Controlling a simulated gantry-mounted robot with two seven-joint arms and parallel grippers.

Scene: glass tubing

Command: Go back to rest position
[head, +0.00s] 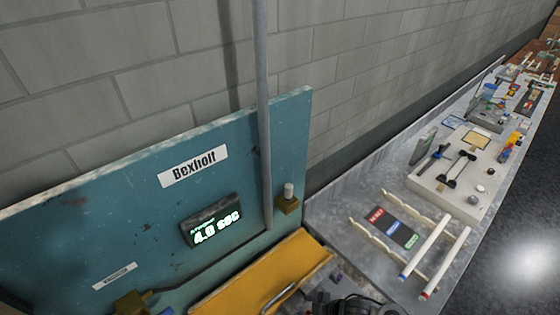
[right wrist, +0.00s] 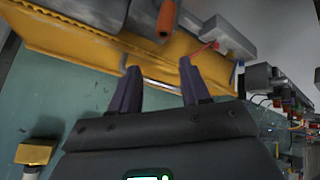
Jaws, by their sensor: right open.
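My right gripper (right wrist: 157,80) is open in the right wrist view, its two dark purple fingers apart. A silver bar-like handle (right wrist: 160,86) shows between and beyond them, near the yellow panel (right wrist: 75,45); whether the fingers touch it I cannot tell. In the head view the yellow panel (head: 255,275) carries a curved metal handle (head: 279,297) at the bottom. Dark machine parts (head: 355,306) at the bottom edge are cut off, and I cannot tell if they are my right arm. My left gripper is in neither view.
A teal panel (head: 120,205) labelled Bexholt bears a display (head: 212,222) reading 4.0 sec and a brass fitting (head: 288,200). On the grey bench (head: 335,215), a wooden rack (head: 378,240) holds a blue-ended tube (head: 425,247) and a red-ended tube (head: 446,262). A white apparatus (head: 465,205) stands beyond.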

